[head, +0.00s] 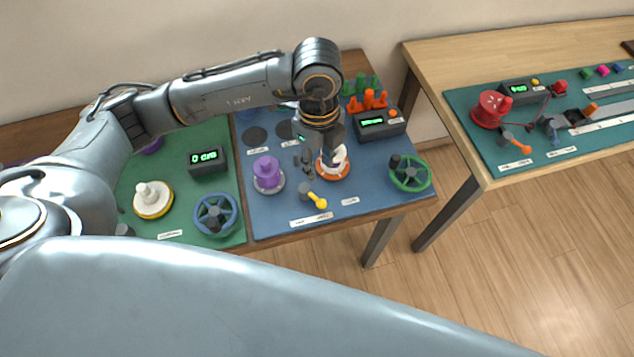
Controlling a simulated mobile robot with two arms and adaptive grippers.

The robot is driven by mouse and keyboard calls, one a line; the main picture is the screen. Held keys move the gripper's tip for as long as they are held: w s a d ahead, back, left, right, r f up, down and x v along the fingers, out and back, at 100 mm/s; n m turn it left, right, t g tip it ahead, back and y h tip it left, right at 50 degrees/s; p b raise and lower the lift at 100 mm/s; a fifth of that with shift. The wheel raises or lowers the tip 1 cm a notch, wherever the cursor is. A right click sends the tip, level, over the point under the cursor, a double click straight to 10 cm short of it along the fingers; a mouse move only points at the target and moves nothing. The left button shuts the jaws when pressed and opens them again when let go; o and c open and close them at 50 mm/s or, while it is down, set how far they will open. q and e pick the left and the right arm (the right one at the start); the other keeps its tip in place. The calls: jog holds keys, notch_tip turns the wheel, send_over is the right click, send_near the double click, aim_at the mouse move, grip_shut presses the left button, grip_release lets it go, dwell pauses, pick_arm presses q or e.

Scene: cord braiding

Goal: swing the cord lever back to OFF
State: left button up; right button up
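A lever with a yellow-tipped handle (318,201) sits on a dark round base near the front edge of the blue mat (262,220), its handle pointing to the lower right. White labels (311,220) lie in front of it, too small to read. My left gripper (309,172) points down just above and behind this lever, seemingly apart from it. Its small dark fingers overlap in the view, so its opening is unclear. Another lever, with an orange handle (517,142), is on the teal mat of the right table. My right gripper is not in view.
Close to the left gripper are a purple spool (268,174) and a white spool on an orange base (334,163). A green handwheel (410,173) and a dark display box (379,123) stand to the right. A floor gap separates the tables.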

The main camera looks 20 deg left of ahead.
aim_at(314, 196)
pick_arm(q)
jog(key=shift+y, duration=0.3)
jog(key=f+p, duration=0.1)
jog(key=f, duration=0.3)
jog(key=f+p, duration=0.1)
jog(key=f, duration=0.4)
jog(key=a+f+p, duration=0.1)
jog(key=f, duration=0.3)
jog(key=shift+s+f, duration=0.15)
jog(key=shift+f, duration=0.1)
grip_shut()
